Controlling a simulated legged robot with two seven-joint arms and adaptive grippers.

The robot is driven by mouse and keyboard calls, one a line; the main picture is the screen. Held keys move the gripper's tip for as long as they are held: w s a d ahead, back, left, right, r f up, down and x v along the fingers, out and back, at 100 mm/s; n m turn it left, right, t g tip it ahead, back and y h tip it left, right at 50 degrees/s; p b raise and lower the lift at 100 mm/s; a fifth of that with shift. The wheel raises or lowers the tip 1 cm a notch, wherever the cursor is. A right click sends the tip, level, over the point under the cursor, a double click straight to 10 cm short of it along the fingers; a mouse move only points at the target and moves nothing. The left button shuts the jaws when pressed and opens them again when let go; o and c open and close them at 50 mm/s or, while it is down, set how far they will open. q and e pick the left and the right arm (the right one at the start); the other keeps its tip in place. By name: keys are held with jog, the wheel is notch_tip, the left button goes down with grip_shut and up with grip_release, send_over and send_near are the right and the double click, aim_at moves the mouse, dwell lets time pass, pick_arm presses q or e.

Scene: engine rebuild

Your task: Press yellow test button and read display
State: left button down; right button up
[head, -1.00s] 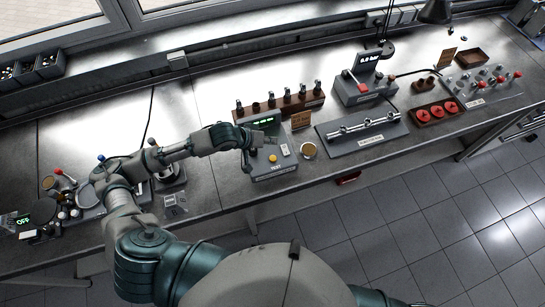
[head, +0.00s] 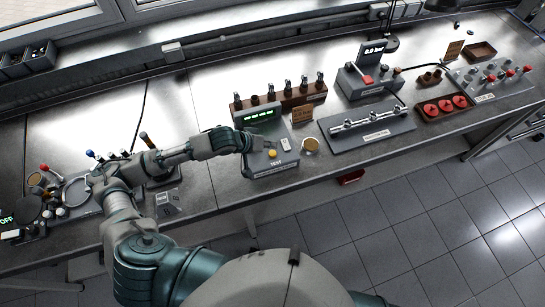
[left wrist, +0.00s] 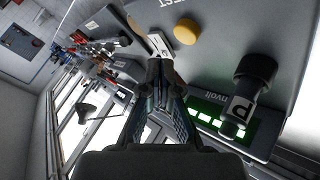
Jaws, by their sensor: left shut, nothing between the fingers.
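The grey test box (head: 262,173) stands on the bench with the word TEST on its face. Its yellow button (head: 273,154) also shows in the left wrist view (left wrist: 187,32). The box's display (head: 259,115) is lit with green characters, too small to read; its green blocks show in the left wrist view (left wrist: 215,123). My left gripper (head: 267,143) is shut and empty, over the box between display and button. In the left wrist view its fingertips (left wrist: 163,68) are beside the button, apart from it in the picture. My right gripper is out of view.
A black knob (left wrist: 252,78) rises beside the display in the left wrist view. A white piece (head: 285,143) sits right of the button, and a round tan-rimmed cup (head: 310,145) beyond it. A wooden rack (head: 300,96) stands behind. A grey rail fixture (head: 367,128) lies to the right.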

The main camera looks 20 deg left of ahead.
pick_arm(q)
jog(key=shift+f, duration=0.95)
dwell(0.7)
jog(key=shift+f, duration=0.25)
jog(key=shift+s+f, duration=0.1)
jog(key=shift+f, duration=0.45)
dwell(0.8)
jog(key=shift+p, duration=0.3)
jog(key=shift+r+p, duration=0.9)
jog(key=shift+p, duration=0.35)
